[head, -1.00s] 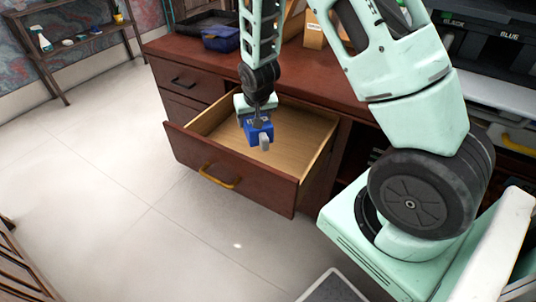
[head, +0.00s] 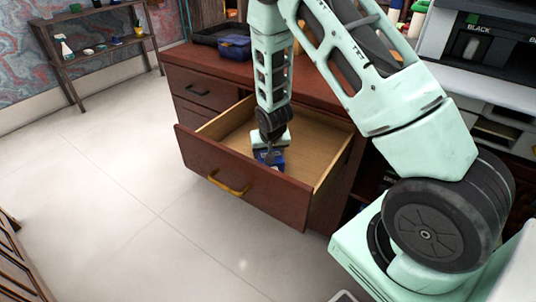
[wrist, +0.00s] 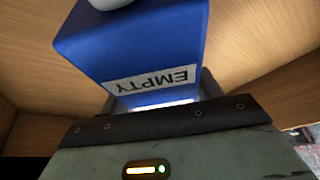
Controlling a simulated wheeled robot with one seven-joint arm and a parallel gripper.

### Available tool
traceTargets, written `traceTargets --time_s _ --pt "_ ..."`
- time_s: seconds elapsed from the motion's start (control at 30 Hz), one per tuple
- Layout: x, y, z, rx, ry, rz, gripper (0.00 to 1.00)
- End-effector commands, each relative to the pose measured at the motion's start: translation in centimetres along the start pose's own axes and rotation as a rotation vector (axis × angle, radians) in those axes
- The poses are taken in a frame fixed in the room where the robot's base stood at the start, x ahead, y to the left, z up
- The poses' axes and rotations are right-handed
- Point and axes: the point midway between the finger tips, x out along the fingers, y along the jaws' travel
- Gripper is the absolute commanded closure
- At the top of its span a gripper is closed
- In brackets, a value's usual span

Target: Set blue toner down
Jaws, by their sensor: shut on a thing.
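The blue toner (head: 268,158) is in my gripper (head: 270,147), down inside the open desk drawer (head: 325,150). In the wrist view the toner (wrist: 140,45) fills the upper middle, with a white label reading "EMPTY" that appears upside down. My gripper (wrist: 160,108) is shut on it. The drawer's light wooden walls and floor show around the toner.
The drawer front has a yellow handle (head: 229,183). A blue container (head: 234,47) and a dark tray (head: 212,33) sit on the desktop (head: 225,68). A printer marked "BLACK" (head: 480,40) stands at the right. The drawer around the toner looks empty.

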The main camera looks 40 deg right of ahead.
Motion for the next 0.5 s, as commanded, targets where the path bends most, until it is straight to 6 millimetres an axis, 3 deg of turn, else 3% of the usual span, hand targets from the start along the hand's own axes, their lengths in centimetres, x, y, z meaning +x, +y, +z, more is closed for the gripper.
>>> traceTargets --time_s 0.4,0.43,0.5 --pt "0.93 -0.04 0.31 0.000 0.002 -0.001 0.74" --pt "0.95 -0.04 0.35 0.000 0.002 -0.001 0.34" --pt "0.87 -0.04 0.32 0.000 0.002 -0.001 0.15"
